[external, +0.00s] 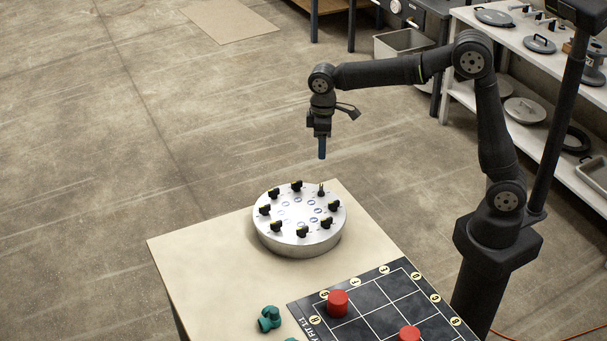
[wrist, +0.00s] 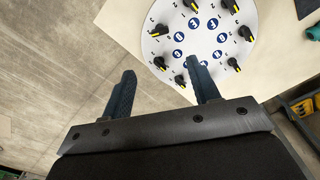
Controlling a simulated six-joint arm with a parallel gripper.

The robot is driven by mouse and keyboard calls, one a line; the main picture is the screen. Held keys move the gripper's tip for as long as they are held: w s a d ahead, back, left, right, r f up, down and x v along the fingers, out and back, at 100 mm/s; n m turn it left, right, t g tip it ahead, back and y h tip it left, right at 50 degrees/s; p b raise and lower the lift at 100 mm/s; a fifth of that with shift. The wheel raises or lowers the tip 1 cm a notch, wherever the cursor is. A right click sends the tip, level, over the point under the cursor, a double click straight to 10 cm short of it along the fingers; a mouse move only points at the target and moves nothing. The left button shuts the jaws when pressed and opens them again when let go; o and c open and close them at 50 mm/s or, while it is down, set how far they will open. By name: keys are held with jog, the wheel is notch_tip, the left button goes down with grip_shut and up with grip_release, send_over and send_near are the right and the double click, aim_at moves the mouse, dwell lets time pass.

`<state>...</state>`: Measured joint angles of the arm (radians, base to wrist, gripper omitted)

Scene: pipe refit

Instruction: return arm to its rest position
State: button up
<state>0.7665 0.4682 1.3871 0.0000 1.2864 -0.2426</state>
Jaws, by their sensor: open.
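My gripper (external: 321,148) hangs from my arm, pointing down, in the external view. It is above and a little behind the round silver dial plate (external: 300,242), clear of it. In the wrist view my gripper (wrist: 163,90) shows two blue fingers spread apart with nothing between them. The right finger overlaps the plate's lower edge in that view, and the left finger is over the floor.
A beige table (external: 210,262) carries the plate. A black grid mat (external: 375,322) lies at its front right with a red cylinder (external: 337,303) and another red cylinder (external: 409,334). A green pipe fitting (external: 269,318) lies beside the mat. A shelf unit (external: 520,52) stands behind my arm.

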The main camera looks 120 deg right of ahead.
aim_at(321, 187)
notch_tip(321, 187, down, 15)
jog(key=shift+r, duration=0.2)
dwell(0.4)
notch_tip(321, 187, up, 17)
notch_tip(321, 187, down, 17)
jog(key=shift+f, duration=0.2)
jog(key=shift+r+n, duration=0.2)
jog(key=shift+n, duration=0.3)
jog(key=n, duration=0.5)
notch_tip(321, 187, up, 15)
dwell(0.4)
jog(key=shift+o, duration=0.5)
